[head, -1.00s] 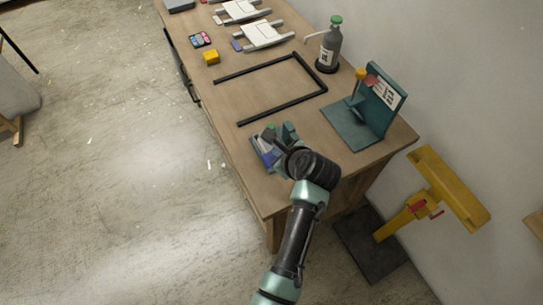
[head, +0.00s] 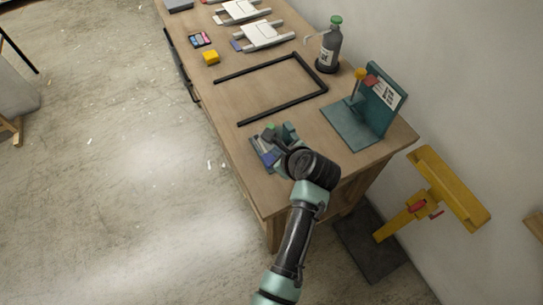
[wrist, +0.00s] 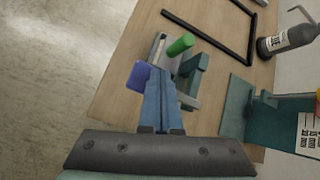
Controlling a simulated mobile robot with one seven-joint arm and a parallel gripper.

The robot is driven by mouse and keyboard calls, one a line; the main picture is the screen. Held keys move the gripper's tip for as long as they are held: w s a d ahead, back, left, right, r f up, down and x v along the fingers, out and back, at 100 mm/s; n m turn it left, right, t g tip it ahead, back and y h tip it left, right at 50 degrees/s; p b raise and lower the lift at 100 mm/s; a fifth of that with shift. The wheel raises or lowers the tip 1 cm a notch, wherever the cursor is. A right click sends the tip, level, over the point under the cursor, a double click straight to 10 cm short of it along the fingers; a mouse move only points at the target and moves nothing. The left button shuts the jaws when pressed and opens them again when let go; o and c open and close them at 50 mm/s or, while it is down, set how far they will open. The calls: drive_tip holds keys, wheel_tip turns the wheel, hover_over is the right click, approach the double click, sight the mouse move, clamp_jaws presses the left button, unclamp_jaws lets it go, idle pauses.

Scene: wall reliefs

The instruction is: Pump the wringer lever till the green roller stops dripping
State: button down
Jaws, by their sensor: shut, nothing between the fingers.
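The green roller (wrist: 181,45) lies across a small grey-and-teal wringer at the near end of the bench. In the head view the roller (head: 269,131) shows just beyond my gripper. A blue pad (wrist: 138,76) sits at the wringer's left side. My gripper (wrist: 157,74) is shut and empty, its blue fingers reaching over the wringer beside a teal upright (wrist: 195,72). A grey bar (wrist: 189,101) shows right of the fingers. I cannot tell which part is the lever or whether the fingers touch it. No drips can be made out.
A black U-shaped frame (head: 241,122) lies beyond on the bench. A teal stand with a label (head: 352,136) and a grey bottle (head: 328,50) stand to the right. A yellow bracket (head: 455,190) is past the bench's right side. Open floor lies left.

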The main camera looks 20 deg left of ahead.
drive_tip(key=shift+f, duration=0.1)
drive_tip(key=shift+s+f, duration=0.1)
drive_tip(key=shift+f, duration=0.25)
drive_tip(key=shift+s+a+f+b, duration=0.2)
drive_tip(key=shift+f+b, duration=0.15)
drive_tip(key=shift+f, duration=0.45)
drive_tip(key=shift+s+a+f+b, duration=0.15)
drive_tip(key=shift+f+b, duration=0.2)
drive_tip(key=shift+f, duration=0.45)
drive_tip(key=shift+s+a+f+b, duration=0.1)
drive_tip(key=shift+s+f+b, duration=0.2)
drive_tip(key=shift+f, duration=0.5)
idle(2.1)
drive_tip(key=shift+w+r, duration=0.1)
drive_tip(key=shift+w, duration=0.05)
idle(0.4)
drive_tip(key=shift+w+d+r+p, duration=0.15)
drive_tip(key=shift+w+r+p, duration=0.05)
drive_tip(key=shift+r+p, duration=0.7)
drive_tip(key=shift+w+d+r+p, duration=0.2)
drive_tip(key=shift+r+p, duration=0.6)
drive_tip(key=shift+r, duration=0.15)
drive_tip(key=shift+w+d+r+p, duration=0.15)
drive_tip(key=shift+w+r+p, duration=0.05)
drive_tip(key=shift+r+p, duration=0.7)
drive_tip(key=r+p, duration=0.3)
drive_tip(key=w+r+p, duration=0.1)
drive_tip(key=shift+d+r, duration=0.35)
drive_tip(key=shift+r, duration=0.05)
